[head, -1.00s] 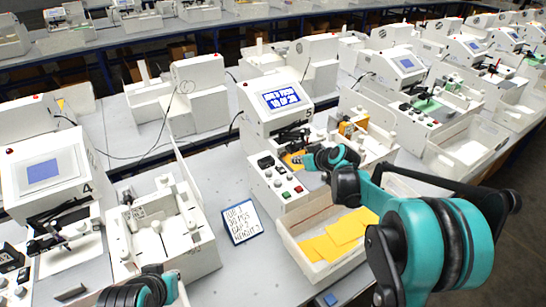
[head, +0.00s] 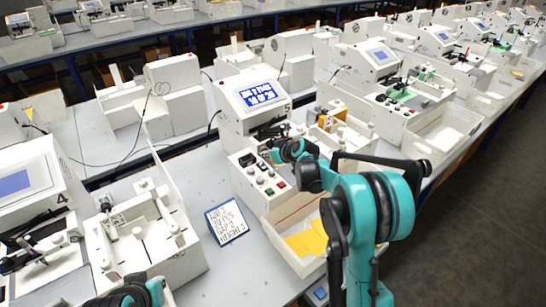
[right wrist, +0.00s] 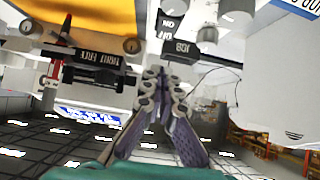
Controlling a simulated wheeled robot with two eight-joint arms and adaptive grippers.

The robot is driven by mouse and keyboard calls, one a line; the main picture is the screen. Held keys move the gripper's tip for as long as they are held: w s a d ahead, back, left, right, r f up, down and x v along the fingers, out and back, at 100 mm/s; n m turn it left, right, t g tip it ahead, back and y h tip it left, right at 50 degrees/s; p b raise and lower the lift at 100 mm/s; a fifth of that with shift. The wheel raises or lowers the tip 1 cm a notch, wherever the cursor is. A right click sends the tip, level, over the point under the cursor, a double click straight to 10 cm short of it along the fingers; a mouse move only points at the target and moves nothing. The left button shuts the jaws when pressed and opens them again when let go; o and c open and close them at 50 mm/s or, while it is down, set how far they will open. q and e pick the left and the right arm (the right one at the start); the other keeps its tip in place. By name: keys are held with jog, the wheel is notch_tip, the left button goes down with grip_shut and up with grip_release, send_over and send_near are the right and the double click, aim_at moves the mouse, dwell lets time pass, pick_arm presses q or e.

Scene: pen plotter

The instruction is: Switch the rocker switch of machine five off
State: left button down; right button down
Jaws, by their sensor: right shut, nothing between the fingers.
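Machine five (head: 240,122) is the white machine in the middle of the head view, with a lit blue screen (head: 260,94) and a 5 beside it. Its control panel (head: 239,175) has a black rectangular part (head: 248,159) at the top, which looks like the rocker switch; its setting cannot be read. Knobs and green and red buttons are below it. My right gripper (head: 275,150) is close to the panel's upper right. Contact cannot be told.
A white tray (head: 275,243) with yellow sheets (head: 306,240) is in front of machine five. Machine four (head: 25,190) is at the left and another machine (head: 395,100) at the right. Bare table shows around the sign.

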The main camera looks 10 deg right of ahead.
aim_at(259, 162)
jog(key=f, duration=0.1)
jog(key=w+f, duration=0.1)
jog(key=w+f+b, duration=0.1)
jog(key=shift+a+f, duration=0.3)
jog(key=shift+f, duration=0.7)
jog(key=shift+a, duration=0.1)
jog(key=shift+w+a+g, duration=0.1)
jog(key=shift+w+g, duration=0.05)
jog(key=shift+g, duration=0.15)
jog(key=shift+f, duration=0.2)
